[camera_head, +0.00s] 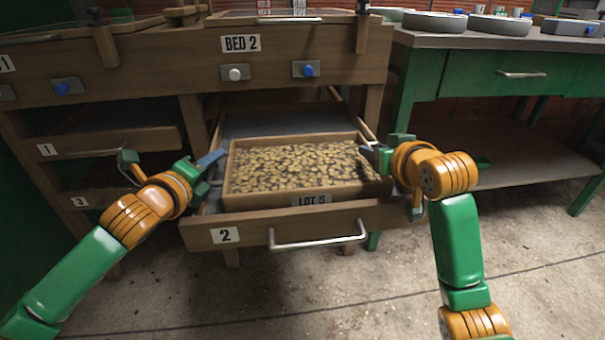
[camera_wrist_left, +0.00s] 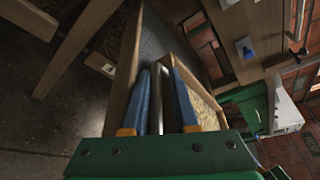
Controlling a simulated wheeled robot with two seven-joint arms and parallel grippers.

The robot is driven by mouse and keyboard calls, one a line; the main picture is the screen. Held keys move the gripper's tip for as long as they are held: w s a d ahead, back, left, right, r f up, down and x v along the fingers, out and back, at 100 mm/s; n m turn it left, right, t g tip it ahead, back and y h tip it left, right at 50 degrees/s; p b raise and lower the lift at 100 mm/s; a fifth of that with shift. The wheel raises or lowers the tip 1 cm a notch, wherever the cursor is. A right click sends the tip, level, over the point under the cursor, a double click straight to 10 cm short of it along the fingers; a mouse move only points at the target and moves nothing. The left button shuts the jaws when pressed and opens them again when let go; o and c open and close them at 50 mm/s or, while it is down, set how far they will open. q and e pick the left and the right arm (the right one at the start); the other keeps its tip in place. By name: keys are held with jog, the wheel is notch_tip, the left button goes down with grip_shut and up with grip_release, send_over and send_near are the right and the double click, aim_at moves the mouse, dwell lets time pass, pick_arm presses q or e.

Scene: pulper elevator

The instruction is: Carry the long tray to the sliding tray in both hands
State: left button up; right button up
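The long tray (camera_head: 311,200) is a shallow wooden box labelled LOT 5, full of pale beans, lying level inside the pulled-out sliding tray marked 2 (camera_head: 250,224). My left gripper (camera_head: 214,158) is at its left side.
The BED 2 bench (camera_head: 290,65) stands over the sliding tray. Closed drawers marked 1 (camera_head: 110,143) and 3 (camera_head: 82,202) are at the left. A green table (camera_head: 450,75) with round pans stands at the right. The floor in front (camera_head: 330,285) is clear.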

notch_tip(320, 180, up, 30)
jog(key=p, duration=3)
jog(key=a+f+v, duration=0.1)
jog(key=v, duration=1)
jog(key=shift+s+d+b, duration=0.35)
jog(key=shift+r, duration=0.1)
